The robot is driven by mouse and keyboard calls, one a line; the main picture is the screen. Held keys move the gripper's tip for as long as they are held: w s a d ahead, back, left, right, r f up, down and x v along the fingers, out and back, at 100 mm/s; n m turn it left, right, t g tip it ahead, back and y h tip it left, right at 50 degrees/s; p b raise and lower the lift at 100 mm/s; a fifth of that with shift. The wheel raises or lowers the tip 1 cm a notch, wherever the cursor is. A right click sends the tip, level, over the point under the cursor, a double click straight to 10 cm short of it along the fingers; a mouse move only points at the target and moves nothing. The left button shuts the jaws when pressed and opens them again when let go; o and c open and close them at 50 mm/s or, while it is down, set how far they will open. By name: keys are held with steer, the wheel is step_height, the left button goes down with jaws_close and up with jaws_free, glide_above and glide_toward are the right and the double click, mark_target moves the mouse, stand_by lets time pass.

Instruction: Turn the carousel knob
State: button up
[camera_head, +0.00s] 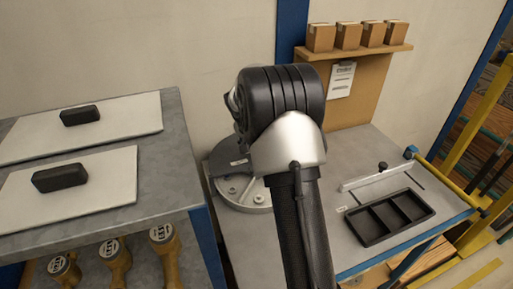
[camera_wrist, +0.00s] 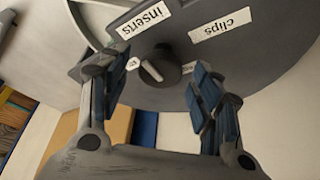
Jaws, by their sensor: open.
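The carousel knob (camera_wrist: 160,68) shows in the wrist view as a dark round dial with a pale raised bar across it. It sits on the dark grey disc of the carousel (camera_wrist: 262,62), which carries white labels reading "inserts" (camera_wrist: 143,18) and "clips" (camera_wrist: 222,25). My gripper (camera_wrist: 150,76) is open, one finger on each side of the knob in the picture, with visible gaps. I cannot tell its exact distance from the knob. In the head view the carousel (camera_head: 229,160) is partly hidden by my arm, which also hides the knob and my gripper.
A black compartment tray (camera_head: 388,238) and a pale bar with a dark knob (camera_head: 372,178) lie to the right on the bench. Boxes (camera_head: 346,37) stand on a shelf behind. A grey table (camera_head: 180,130) with white boards and black blocks is at left, with wooden-handled stamps (camera_head: 165,262) below.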

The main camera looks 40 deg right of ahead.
steer(key=v, duration=1.1)
steer(key=shift+a+r, duration=0.15)
steer(key=shift+r, duration=0.15)
steer(key=shift+s, duration=0.1)
